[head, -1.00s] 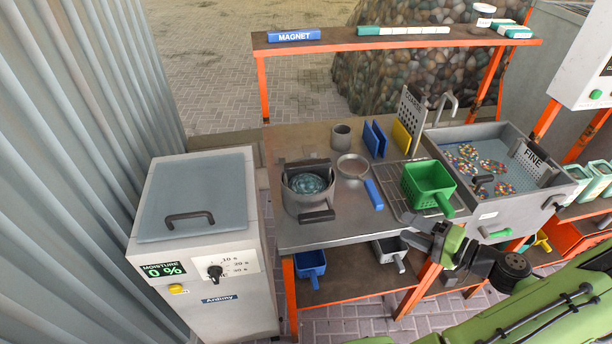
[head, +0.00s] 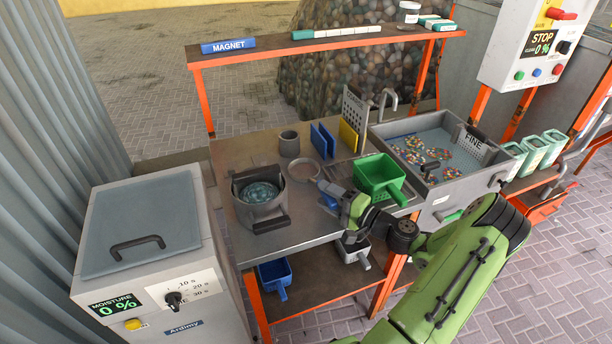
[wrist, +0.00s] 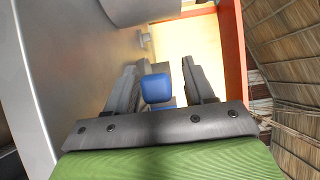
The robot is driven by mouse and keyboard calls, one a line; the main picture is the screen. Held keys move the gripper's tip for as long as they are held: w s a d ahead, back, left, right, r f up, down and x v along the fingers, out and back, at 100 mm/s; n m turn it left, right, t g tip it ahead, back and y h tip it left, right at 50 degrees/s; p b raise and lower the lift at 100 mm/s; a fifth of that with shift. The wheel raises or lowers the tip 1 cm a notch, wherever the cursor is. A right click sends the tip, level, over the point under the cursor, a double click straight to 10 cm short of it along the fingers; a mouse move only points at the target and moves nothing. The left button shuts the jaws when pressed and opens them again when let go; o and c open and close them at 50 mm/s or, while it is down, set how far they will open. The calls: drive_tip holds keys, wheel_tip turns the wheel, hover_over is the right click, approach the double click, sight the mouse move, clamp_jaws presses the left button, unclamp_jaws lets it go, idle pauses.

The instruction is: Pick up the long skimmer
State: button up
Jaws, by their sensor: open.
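The long skimmer has a round, shallow metal head (head: 304,169) lying on the steel table, with a blue handle (head: 328,203) toward the table's front. My gripper (head: 328,188) is at the handle and hides much of it in the head view. In the wrist view the end of the blue handle (wrist: 157,88) shows between the two dark fingers of my open gripper (wrist: 159,68). A gap shows between the handle and the right finger. Contact with the left finger cannot be told.
A pot (head: 262,205) with dark clamps stands left of the skimmer. A small grey cup (head: 289,143) and blue plates (head: 322,140) stand behind it. A green basket (head: 379,176) sits close on the right. A shelf (head: 330,42) spans above the table's back.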

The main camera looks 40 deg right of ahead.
drive_tip(key=shift+w+a, duration=0.15)
drive_tip(key=shift+w, duration=0.45)
clamp_jaws()
drive_tip(key=shift+r, duration=0.1)
